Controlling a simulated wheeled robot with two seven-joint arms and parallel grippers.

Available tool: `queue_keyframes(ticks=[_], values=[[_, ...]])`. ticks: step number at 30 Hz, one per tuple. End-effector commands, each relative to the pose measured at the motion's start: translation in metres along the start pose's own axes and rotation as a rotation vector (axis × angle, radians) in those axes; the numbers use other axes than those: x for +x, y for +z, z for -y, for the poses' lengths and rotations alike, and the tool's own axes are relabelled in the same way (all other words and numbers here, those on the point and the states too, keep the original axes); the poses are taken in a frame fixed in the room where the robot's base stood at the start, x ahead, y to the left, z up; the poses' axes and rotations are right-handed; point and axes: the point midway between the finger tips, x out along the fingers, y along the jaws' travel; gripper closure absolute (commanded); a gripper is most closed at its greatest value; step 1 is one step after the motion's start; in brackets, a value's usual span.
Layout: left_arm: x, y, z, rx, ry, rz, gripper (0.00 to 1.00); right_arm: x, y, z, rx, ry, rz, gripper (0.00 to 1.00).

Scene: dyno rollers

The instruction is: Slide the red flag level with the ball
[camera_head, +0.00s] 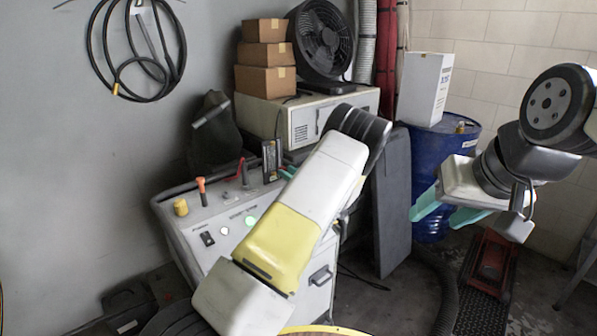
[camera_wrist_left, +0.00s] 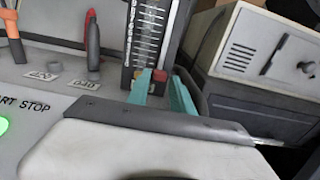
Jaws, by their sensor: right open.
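A gauge with a dark frame and a white-marked scale (camera_head: 270,158) stands upright on the console; it also shows in the left wrist view (camera_wrist_left: 148,32). A small red flag (camera_wrist_left: 160,75) is low on the gauge's right side. My left gripper (camera_wrist_left: 160,95) is open, with its teal fingers on either side of the flag and a little below it. I cannot tell whether they touch it. In the head view the left arm hides most of this gripper. I cannot clearly make out the ball. My right gripper (camera_head: 446,212) is open and empty, far from the gauge.
The console (camera_head: 215,225) carries a red lever (camera_head: 240,168), an orange-handled lever (camera_head: 202,190) and a yellow knob (camera_head: 181,207). Behind stands a beige cabinet (camera_head: 310,122) with boxes and a fan. A blue drum (camera_head: 458,140) is near my right gripper.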

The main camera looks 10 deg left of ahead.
Motion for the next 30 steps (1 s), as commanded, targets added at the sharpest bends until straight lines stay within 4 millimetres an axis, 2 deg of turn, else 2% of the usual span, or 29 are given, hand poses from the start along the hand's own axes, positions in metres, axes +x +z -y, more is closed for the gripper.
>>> queue_keyframes(ticks=[9,10,14,30], values=[[0.0052,0.0001,0.0,0.0,0.0,0.0,0.73,0.0,0.0,0.0,0.0,0.0,0.0,0.45],[0.0052,0.0001,0.0,0.0,0.0,0.0,0.75,0.0,0.0,0.0,0.0,0.0,0.0,0.45],[0.005,0.0001,-0.0001,0.0,0.0,0.0,1.0,0.0,0.0,0.0,0.0,0.0,0.0,0.45],[0.0047,0.0001,0.0001,-0.001,0.0,-0.001,1.0,0.0,0.0,0.0,0.0,0.0,0.0,0.45]])
